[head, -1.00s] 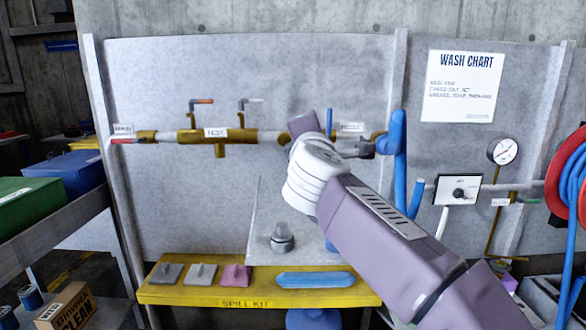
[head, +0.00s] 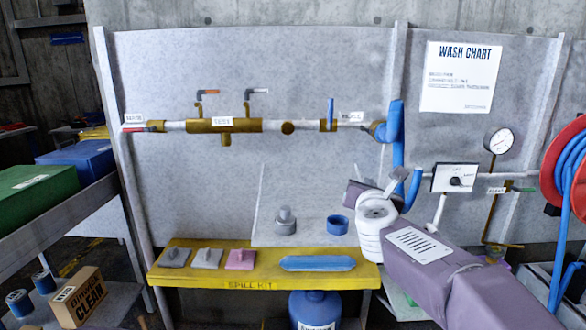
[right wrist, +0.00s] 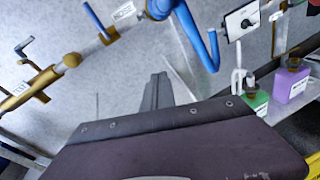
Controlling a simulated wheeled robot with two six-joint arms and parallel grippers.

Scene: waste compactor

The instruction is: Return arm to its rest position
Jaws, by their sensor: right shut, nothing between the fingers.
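My right arm (head: 430,250) comes in from the lower right in the head view. Its gripper (head: 392,180) is in front of the wall panel, just below the blue hose at the pipe's right end, and nothing shows in it. In the right wrist view the gripper (right wrist: 158,90) is shut and empty, its narrow fingers pointing up toward the grey panel. The brass and white pipe (head: 225,125) with its valves runs across the panel, apart from the gripper. My left gripper is not in view.
A yellow spill kit shelf (head: 220,283) holds several pads, with a blue jug (head: 315,308) below it. A gauge (head: 499,141) and red hose reel (head: 563,165) are at right. Green (head: 35,195) and blue (head: 85,160) bins stand at left. Purple (right wrist: 291,82) and green bottles show in the wrist view.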

